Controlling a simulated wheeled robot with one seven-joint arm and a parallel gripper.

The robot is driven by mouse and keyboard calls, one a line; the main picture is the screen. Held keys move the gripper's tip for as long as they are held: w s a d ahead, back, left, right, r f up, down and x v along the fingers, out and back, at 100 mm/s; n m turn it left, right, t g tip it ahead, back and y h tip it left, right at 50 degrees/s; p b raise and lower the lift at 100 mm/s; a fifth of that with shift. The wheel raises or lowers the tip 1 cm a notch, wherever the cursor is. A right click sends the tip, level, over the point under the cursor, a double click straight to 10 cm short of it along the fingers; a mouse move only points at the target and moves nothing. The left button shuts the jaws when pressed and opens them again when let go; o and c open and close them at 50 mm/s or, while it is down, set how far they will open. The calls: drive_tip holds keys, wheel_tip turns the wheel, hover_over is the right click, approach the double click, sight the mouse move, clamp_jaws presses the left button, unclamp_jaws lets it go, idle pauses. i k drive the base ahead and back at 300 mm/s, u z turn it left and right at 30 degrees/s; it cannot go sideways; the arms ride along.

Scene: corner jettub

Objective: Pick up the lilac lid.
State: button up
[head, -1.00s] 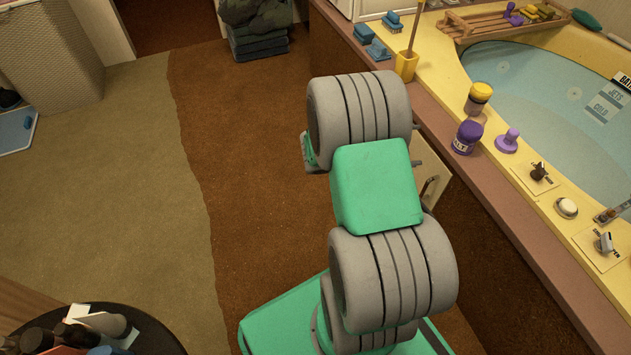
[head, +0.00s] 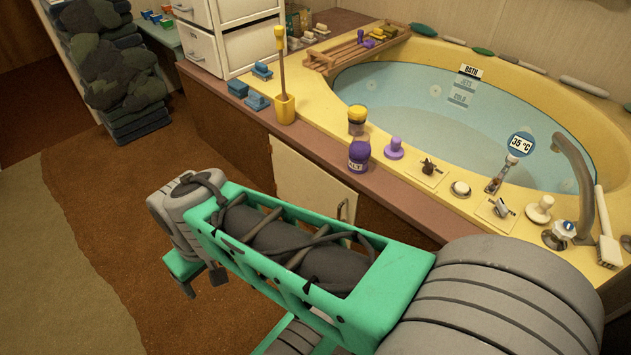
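The lilac lid (head: 394,149) is a flat lilac disc with a knob on top. It lies knob up on the yellow tub rim, just right of a dark purple jar (head: 359,156) with a white label. Nothing covers it. My arm reaches from the lower right to the left, in front of the tub. My gripper (head: 203,281) seems to be the small green and dark end below the grey wrist at left, over the brown floor. It is well left of the lid and apart from it. Its fingers are too small and unclear to show their opening.
A yellow-capped jar (head: 357,121), a yellow pot (head: 285,109) with a tall handle and blue blocks (head: 239,88) stand along the ledge. Tap fittings (head: 428,170) are right of the lid.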

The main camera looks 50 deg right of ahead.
sight(393, 151)
drive_tip(key=z, duration=0.85)
drive_tip(key=i, duration=1.15)
drive_tip(key=u, duration=0.25)
